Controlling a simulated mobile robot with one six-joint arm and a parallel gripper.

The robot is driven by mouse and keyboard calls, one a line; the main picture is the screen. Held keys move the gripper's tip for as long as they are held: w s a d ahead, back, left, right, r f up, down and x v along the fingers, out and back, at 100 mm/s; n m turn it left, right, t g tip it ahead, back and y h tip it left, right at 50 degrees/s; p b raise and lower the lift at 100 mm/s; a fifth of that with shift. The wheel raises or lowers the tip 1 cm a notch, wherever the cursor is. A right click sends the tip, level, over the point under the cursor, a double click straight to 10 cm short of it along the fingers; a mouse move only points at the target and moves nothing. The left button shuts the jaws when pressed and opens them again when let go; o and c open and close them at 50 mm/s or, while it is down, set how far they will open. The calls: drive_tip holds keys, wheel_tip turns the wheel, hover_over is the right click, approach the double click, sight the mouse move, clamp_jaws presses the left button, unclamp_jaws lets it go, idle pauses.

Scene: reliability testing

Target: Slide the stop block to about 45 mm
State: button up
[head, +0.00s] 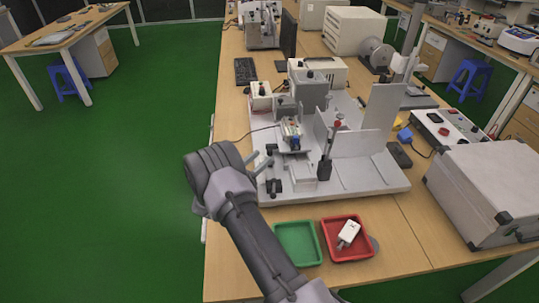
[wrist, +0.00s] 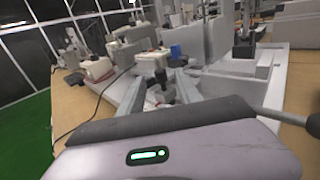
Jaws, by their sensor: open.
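My gripper (head: 264,161) is open at the left front edge of the grey test fixture (head: 352,180). In the wrist view, the two grey fingers of my gripper (wrist: 160,92) stand apart, with a dark upright knob (wrist: 161,75) showing between and beyond them. I cannot tell whether they touch it. A small dark clamp-like piece (head: 273,186) sits on the fixture just right of my gripper, beside a pale block (head: 301,178). Which piece is the stop block is not clear, and no scale can be read.
A lever with a red knob (head: 337,125) stands on the fixture to the right. A green tray (head: 281,231) and a red tray (head: 329,254) holding a white part (head: 348,233) lie in front. A grey case (head: 480,185) stands at right. A cable runs across the table behind my gripper.

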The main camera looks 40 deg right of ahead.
sight(268, 152)
drive_tip(key=b+x, duration=0.1)
drive_tip(key=x, duration=0.5)
clamp_jaws()
idle(1.2)
